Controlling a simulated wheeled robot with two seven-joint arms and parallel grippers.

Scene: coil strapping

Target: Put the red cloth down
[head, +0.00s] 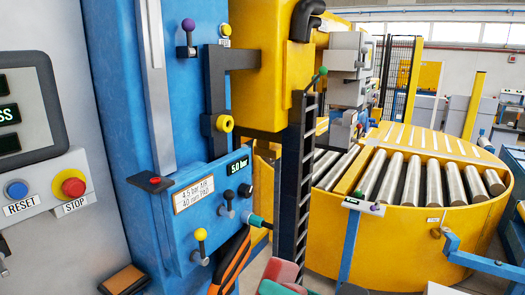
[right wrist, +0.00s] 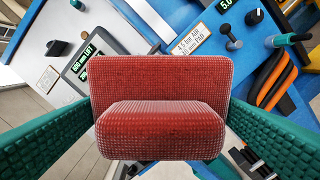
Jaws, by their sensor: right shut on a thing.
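The red cloth (right wrist: 160,130) is a folded, textured pad that fills the middle of the right wrist view. It also shows at the bottom of the head view (head: 282,271), partly cut off. My right gripper (head: 287,284) is shut on the cloth, with a green finger on each side of it. In the head view the gripper is low and in front of the blue machine, and mostly out of frame. My left gripper is not in view.
A blue machine column (head: 113,120) with knobs and a pressure display stands close by. An orange-and-black handled tool (head: 231,262) and a brown block (head: 122,280) are at its lower front. A yellow roller turntable (head: 400,235) stands to the right, and a grey control panel (head: 60,235) at left.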

